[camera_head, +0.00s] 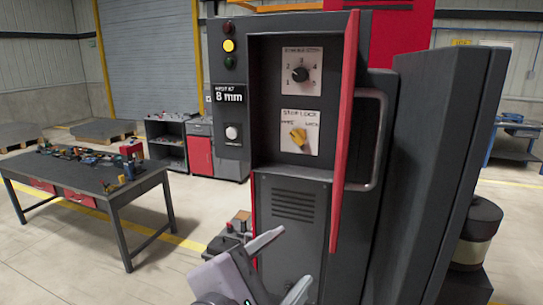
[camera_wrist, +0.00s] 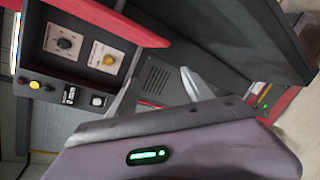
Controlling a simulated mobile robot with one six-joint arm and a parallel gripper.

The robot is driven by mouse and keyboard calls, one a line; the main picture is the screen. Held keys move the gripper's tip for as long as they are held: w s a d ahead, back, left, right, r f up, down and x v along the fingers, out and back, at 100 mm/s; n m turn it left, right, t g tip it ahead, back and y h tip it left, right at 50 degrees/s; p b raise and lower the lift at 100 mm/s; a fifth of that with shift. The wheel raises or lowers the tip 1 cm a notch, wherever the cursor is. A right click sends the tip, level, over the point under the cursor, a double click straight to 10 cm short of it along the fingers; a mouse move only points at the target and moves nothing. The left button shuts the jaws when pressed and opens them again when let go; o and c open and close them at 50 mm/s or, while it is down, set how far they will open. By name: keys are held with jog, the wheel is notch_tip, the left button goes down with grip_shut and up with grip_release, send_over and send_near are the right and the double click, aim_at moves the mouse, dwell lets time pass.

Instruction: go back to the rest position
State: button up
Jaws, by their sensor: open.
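My gripper (camera_head: 281,266) is at the bottom middle of the head view, in front of the lower part of a dark machine cabinet (camera_head: 228,185). Its two pale fingers are spread apart with nothing between them. In the wrist view the fingers (camera_wrist: 157,90) also show apart and empty, with the vented panel of the cabinet behind them. The cabinet's recess holds a black dial (camera_head: 300,74) and, below it, a yellow knob (camera_head: 298,137). My gripper is below both controls and apart from them.
A narrow red-edged door (camera_head: 345,130) stands open at the right of the recess. A large dark panel (camera_head: 435,170) is further right. A cluttered workbench (camera_head: 90,175) stands at the left, with open floor in front of it. Indicator lamps (camera_head: 229,45) are on the cabinet.

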jog(key=s+d+f+m+g+y+b, duration=0.1)
jog(key=s+d+f+m+g+b, duration=0.2)
jog(key=f, duration=0.6)
jog(key=s+d+f+m+g+b, duration=0.1)
jog(key=d+f+m+g+b, duration=0.3)
jog(key=f, duration=0.4)
jog(key=s+d+f+m+g+y+b, duration=0.1)
jog(key=s+d+f+m+g+b, duration=0.25)
jog(key=f, duration=0.55)
notch_tip(320, 180, down, 12)
jog(key=a+m+t+y+b, duration=0.2)
jog(key=m+t+y+b, duration=0.1)
jog(key=m+y+b, duration=0.4)
jog(key=m+b, duration=0.3)
jog(key=m, duration=0.4)
jog(key=shift+s+a+y, duration=0.2)
jog(key=shift+s+y, duration=0.1)
jog(key=shift+s, duration=0.05)
